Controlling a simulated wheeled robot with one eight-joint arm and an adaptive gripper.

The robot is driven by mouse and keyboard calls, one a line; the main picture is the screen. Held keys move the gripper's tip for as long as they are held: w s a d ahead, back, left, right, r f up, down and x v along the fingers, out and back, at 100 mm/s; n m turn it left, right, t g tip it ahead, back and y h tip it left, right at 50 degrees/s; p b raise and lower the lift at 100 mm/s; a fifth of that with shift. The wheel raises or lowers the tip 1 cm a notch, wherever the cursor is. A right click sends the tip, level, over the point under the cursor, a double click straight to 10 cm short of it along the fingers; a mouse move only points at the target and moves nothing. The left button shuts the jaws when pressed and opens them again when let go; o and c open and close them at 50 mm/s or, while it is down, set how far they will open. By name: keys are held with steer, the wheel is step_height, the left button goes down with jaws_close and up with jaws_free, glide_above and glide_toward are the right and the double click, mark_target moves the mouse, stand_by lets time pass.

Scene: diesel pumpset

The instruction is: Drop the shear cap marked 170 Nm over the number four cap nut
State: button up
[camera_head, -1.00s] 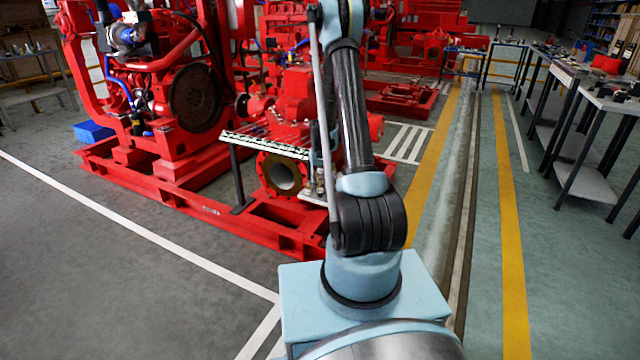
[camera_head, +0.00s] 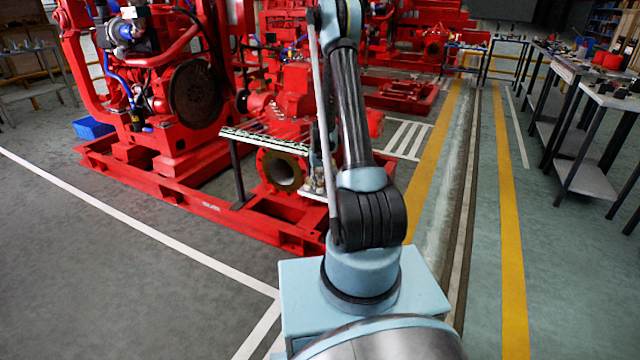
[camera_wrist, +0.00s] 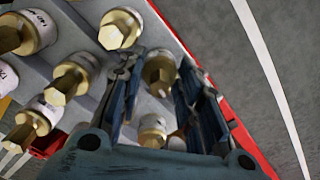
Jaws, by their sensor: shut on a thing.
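My gripper (camera_wrist: 157,75) points down over a grey plate (camera_wrist: 72,38) in the wrist view. A brass cap with a hex top (camera_wrist: 159,76) sits between its two dark fingers, and the gripper is shut on it. Any marking on this cap is hidden or too blurred to read. I cannot tell whether it is clear of the plate. Several similar brass caps with white lettered bands stand to the left, one of them a large cap (camera_wrist: 120,29). Another cap (camera_wrist: 152,130) shows below, partly behind the gripper. The number four cap nut cannot be picked out. In the head view my arm hides the gripper.
The plate's red-edged side (camera_wrist: 180,30) borders open grey floor on the right. In the head view a red pumpset frame (camera_head: 200,199) with a round flange (camera_head: 283,171) stands ahead. Workbenches (camera_head: 585,180) line the right side. The left foreground floor is clear.

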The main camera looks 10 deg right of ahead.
steer(key=shift+f, duration=0.15)
steer(key=o, duration=1.1)
steer(key=shift+r, duration=5.9)
steer(key=shift+r, duration=3.5)
